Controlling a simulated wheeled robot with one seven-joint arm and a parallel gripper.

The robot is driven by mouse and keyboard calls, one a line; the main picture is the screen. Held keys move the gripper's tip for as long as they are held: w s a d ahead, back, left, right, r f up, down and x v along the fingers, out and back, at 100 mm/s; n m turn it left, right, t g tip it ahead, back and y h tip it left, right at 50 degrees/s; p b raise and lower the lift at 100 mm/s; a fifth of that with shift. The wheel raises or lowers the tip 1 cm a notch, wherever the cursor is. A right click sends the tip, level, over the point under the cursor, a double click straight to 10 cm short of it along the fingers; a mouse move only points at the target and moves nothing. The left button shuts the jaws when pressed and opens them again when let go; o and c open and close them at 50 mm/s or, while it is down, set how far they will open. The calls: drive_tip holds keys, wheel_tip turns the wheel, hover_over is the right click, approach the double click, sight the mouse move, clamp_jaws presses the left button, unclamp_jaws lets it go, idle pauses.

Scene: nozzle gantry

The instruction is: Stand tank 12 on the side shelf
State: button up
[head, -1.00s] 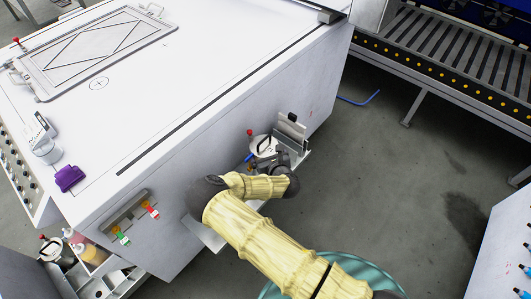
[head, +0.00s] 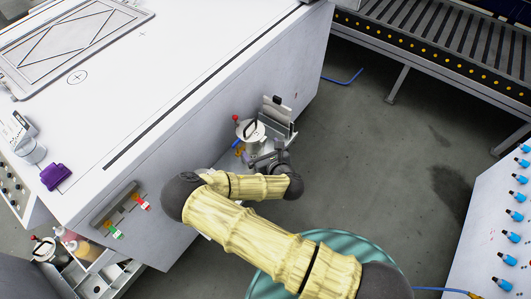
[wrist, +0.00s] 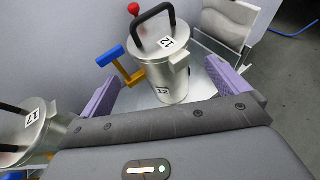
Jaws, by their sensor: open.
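Tank 12 (wrist: 166,82) is a silver cylinder with a black handle on its lid, a red knob and a blue-and-yellow valve at its side. It stands upright on a metal side shelf (wrist: 222,72) against the white machine. It also shows in the head view (head: 249,131). My gripper (wrist: 165,92) is open, its purple fingers on either side in front of the tank. In the head view my gripper (head: 262,160) is just below and right of the tank, and hides its lower part. I see no grip on the tank.
Tank 17 (wrist: 30,130) stands at the left edge of the wrist view. A hinged metal plate (head: 278,112) rises beside tank 12. A teal drum (head: 345,250) is below my arm. The grey floor to the right is open, with a blue hose (head: 343,78).

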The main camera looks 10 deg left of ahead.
drive_tip(key=v, duration=0.2)
drive_tip(key=shift+s+d+r, duration=0.15)
drive_tip(key=shift+s+d, duration=0.05)
drive_tip(key=shift+s, duration=0.1)
drive_tip(key=shift+w, duration=0.1)
idle(0.5)
drive_tip(key=w+d+r+m+g+h, duration=0.1)
drive_tip(key=d+r+m+h, duration=0.3)
drive_tip(key=d+m, duration=0.7)
drive_tip(key=w+d+r+m+g+h, duration=0.15)
drive_tip(key=d+m+h, duration=0.4)
drive_tip(key=m, duration=0.85)
drive_tip(key=s+d+r+m+g, duration=0.2)
drive_tip(key=s+d+r+m, duration=0.3)
drive_tip(key=r+m, duration=0.3)
drive_tip(key=s+d+r+m+g, duration=0.3)
drive_tip(key=s+d+r+m, duration=0.2)
drive_tip(key=s+r+m, duration=0.3)
drive_tip(key=r+m+y, duration=0.1)
drive_tip(key=m, duration=0.1)
drive_tip(key=shift+s+d+r+m, duration=0.25)
drive_tip(key=shift+d+m, duration=0.1)
drive_tip(key=shift+m, duration=0.05)
drive_tip(key=shift+g, duration=0.25)
